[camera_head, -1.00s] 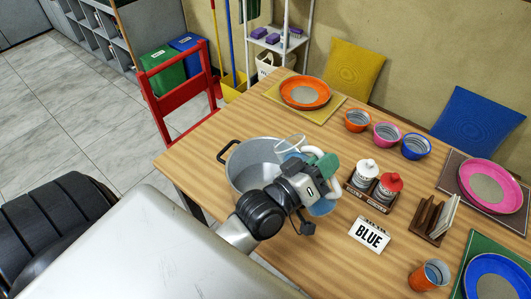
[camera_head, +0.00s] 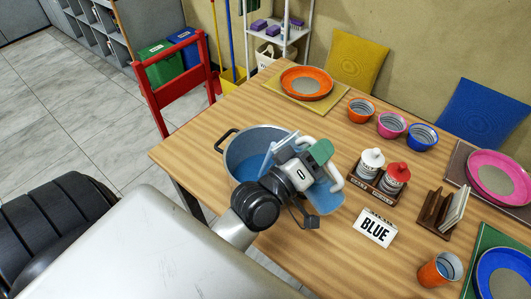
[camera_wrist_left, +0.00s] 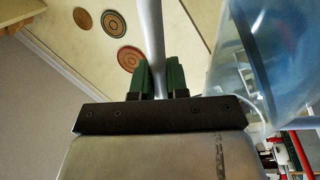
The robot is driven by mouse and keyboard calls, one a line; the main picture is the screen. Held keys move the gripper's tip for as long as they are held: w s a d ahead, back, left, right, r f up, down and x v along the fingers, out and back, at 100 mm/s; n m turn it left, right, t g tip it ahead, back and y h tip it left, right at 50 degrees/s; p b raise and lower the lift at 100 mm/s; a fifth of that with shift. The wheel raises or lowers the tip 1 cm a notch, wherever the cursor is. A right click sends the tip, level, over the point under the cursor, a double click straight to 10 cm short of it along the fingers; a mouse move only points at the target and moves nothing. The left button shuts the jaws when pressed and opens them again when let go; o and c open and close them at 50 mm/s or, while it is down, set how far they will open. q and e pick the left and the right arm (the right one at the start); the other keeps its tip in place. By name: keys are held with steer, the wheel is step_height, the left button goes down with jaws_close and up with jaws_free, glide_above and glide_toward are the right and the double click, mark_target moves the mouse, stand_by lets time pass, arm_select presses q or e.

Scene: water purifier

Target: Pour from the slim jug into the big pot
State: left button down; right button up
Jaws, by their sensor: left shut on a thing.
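The big grey pot (camera_head: 236,146) stands on the table with blue water inside, its dark handle at the left rim. The slim clear jug (camera_head: 327,199) holds blue water and is tilted towards the pot, with a pale blue part over the pot. My left gripper (camera_head: 318,152) is beside the pot's right side, partly covering both jug and pot. In the left wrist view my left gripper (camera_wrist_left: 160,80) has its green fingers shut on the jug's pale handle; the jug (camera_wrist_left: 270,60) fills the right side. My right gripper is out of view.
A caddy with a white-topped and a red-topped shaker (camera_head: 393,178) stands right of the jug. A BLUE sign (camera_head: 375,228), a wooden rack (camera_head: 443,212), an orange cup (camera_head: 440,269), bowls and plates occupy the right and back. A red chair (camera_head: 180,80) is at left.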

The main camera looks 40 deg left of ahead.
arm_select(q)
steer(key=shift+a+r+n, duration=0.15)
steer(key=shift+n, duration=0.15)
steer(key=shift+w+a+n+t+y+b, duration=0.15)
steer(key=shift+a+n+t+y+b, duration=0.2)
steer(key=shift+a+n+b, duration=0.95)
stand_by(1.8)
